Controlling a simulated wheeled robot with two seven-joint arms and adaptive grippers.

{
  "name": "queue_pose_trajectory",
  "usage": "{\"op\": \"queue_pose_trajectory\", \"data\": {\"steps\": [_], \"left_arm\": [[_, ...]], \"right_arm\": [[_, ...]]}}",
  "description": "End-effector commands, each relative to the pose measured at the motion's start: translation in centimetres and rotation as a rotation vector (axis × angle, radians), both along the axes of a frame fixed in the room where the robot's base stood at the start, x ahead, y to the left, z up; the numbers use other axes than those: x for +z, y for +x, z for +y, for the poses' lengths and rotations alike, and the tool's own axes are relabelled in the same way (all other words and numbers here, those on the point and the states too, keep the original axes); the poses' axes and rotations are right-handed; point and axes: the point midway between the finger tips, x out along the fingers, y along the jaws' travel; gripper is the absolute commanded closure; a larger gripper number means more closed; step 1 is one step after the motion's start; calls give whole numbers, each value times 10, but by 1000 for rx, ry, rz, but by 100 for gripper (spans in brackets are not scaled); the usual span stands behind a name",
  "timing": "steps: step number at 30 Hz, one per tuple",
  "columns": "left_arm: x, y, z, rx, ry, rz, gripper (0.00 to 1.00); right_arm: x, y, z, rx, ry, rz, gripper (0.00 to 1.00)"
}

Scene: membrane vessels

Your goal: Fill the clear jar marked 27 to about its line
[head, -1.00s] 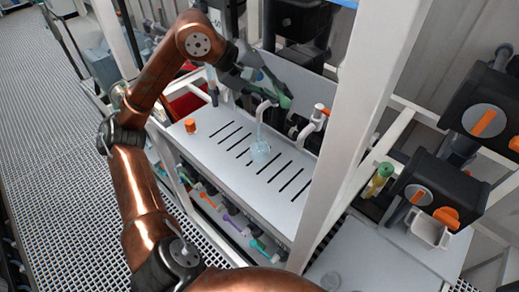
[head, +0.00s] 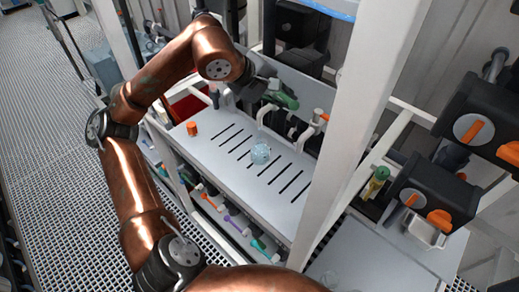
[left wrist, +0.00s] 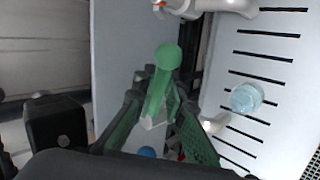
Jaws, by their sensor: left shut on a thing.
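The clear jar (head: 260,154) stands upright on the slotted white tray (head: 215,165), below a white spout (head: 264,108). Pale blue liquid shows in it, but its mark and line are too small to read. In the left wrist view the jar (left wrist: 245,98) is right of my gripper. My left gripper (head: 275,92) is behind the spout, shut on a green round-ended tap handle (left wrist: 164,70), which lies between its fingers (left wrist: 158,112). No stream shows between spout and jar. My right gripper is not in view.
A second white tap (head: 313,125) with an orange top stands to the right. An orange cap (head: 192,129) sits at the tray's left. A white frame post (head: 350,130) rises at the right. The tray around the jar is clear.

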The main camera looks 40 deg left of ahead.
Motion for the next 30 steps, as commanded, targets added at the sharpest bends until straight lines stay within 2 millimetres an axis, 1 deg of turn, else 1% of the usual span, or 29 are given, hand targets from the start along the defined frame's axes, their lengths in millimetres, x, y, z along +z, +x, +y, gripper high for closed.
{"op": "queue_pose_trajectory", "data": {"steps": [2, 7, 12, 15, 22, 23, 30], "left_arm": [[2, 1, -1, 23, -1, -2, 100], [7, 7, -3, 134, 2, -4, 100], [6, 13, -5, 248, 0, -3, 100], [3, 15, -4, 289, -1, -4, 100], [0, 17, -3, 303, -3, -6, 100], [0, 17, -3, 303, -3, -6, 88], [0, 16, -3, 301, -2, -4, 71]], "right_arm": [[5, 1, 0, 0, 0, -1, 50], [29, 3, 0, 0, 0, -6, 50], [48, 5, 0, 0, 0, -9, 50], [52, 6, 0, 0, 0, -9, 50], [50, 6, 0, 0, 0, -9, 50], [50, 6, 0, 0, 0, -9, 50], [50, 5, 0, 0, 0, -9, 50]]}}
